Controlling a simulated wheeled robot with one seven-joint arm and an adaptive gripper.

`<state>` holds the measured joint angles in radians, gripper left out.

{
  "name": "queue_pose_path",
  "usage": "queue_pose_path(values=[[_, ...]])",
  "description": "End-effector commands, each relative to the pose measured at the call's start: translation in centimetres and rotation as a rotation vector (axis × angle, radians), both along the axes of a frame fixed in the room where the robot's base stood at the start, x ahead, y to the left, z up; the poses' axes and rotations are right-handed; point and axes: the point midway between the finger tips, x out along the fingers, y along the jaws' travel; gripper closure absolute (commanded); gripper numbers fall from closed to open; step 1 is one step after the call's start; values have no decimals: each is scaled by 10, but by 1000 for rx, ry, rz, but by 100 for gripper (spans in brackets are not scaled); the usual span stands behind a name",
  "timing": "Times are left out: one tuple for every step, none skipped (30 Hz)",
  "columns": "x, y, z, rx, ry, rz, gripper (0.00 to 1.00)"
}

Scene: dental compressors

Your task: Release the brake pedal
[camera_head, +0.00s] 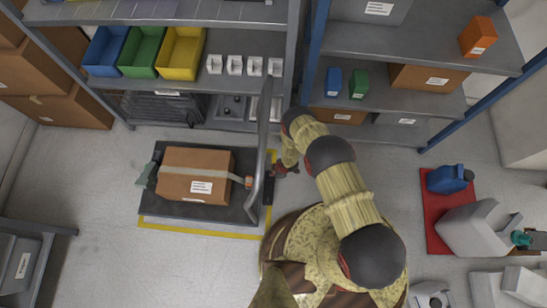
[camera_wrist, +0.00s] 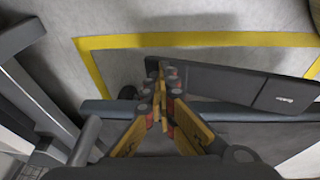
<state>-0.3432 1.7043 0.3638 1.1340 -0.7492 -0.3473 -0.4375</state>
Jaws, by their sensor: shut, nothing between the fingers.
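A flat dark trolley (camera_head: 185,210) stands on the floor, with a strapped cardboard box (camera_head: 190,170) on it and an upright grey handle (camera_head: 262,130) at its right end. A small dark part, which looks like the brake pedal (camera_head: 267,190), shows low beside the handle. The wrist view shows a long dark flat piece with a small white label (camera_wrist: 235,85); I cannot tell for sure if it is the pedal. My gripper (camera_head: 282,170) is at the handle end of the trolley. In the wrist view its fingers (camera_wrist: 165,95) are shut and empty, close over the dark piece; contact is unclear.
Yellow floor tape (camera_head: 190,230) borders the trolley. Shelving with blue, green and yellow bins (camera_head: 145,52) stands behind, and another rack (camera_head: 400,95) at the back right. A red mat (camera_head: 436,210) with a blue container (camera_head: 447,179) lies at right. Floor left of the trolley is clear.

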Motion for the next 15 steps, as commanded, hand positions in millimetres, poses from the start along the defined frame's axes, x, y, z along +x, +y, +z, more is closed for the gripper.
queue_pose_path(values=[[0, 0, 2, 0, 0, 0, 100], [1, 1, 5, 0, 0, 0, 100], [2, 1, 9, 0, 0, 0, 100], [3, 2, 13, 0, -1, 0, 100], [5, 3, 17, 0, -1, 0, 100], [6, 4, 24, 0, -1, -1, 100], [8, 5, 30, 1, -2, -1, 100], [10, 7, 37, 1, -3, -2, 100], [11, 8, 45, 1, -3, -2, 100], [14, 4, 51, 0, -2, -4, 100], [17, 1, 57, 0, -1, -6, 100], [20, -1, 65, 0, -1, -6, 100], [23, -3, 71, 0, -3, -5, 100], [26, -5, 76, 0, -1, -6, 100], [29, -8, 84, 1, -1, -7, 100]])
